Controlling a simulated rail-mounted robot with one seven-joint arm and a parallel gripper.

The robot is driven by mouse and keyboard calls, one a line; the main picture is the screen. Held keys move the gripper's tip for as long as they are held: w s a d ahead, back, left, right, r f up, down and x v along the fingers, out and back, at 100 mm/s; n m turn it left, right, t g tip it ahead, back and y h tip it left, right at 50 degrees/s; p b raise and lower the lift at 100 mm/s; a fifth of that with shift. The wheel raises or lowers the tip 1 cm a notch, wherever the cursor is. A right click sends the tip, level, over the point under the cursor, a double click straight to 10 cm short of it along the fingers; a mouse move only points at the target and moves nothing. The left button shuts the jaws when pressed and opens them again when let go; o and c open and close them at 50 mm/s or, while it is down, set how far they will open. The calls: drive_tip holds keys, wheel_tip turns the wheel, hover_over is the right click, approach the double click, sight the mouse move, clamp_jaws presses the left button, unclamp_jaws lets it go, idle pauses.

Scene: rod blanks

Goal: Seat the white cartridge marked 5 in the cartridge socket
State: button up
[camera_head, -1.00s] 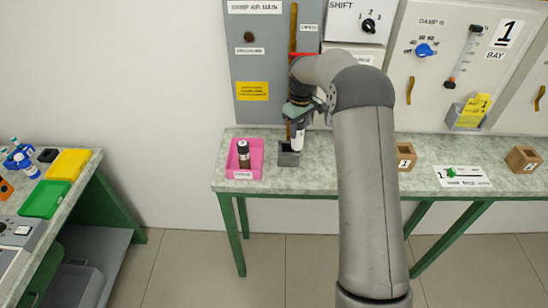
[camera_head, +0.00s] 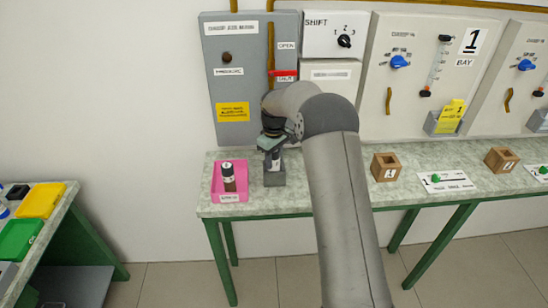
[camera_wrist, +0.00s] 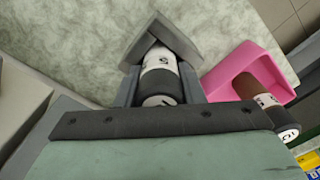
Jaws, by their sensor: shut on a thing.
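The white cartridge (camera_wrist: 160,62) has a black end toward my wrist and a dark mark on its white band; I cannot read the mark surely. My gripper (camera_wrist: 160,88) is shut on it, with one finger on each side. The cartridge socket (camera_head: 274,179) is a grey block on the bench, directly below my gripper in the head view. In the wrist view the socket (camera_wrist: 182,40) surrounds the cartridge's far end, which is hidden. How deep it sits cannot be told.
A pink tray (camera_head: 216,194) stands just left of the socket and holds a dark brown cartridge (camera_head: 228,178) with a white band. Wooden blocks (camera_head: 385,168) stand farther right on the bench. A grey wall panel (camera_head: 226,60) rises behind. Bench between socket and blocks is partly hidden by my arm.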

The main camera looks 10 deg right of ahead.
drive_tip(key=shift+f, duration=0.2)
drive_tip(key=o, duration=1.2)
drive_tip(key=shift+o, duration=0.2)
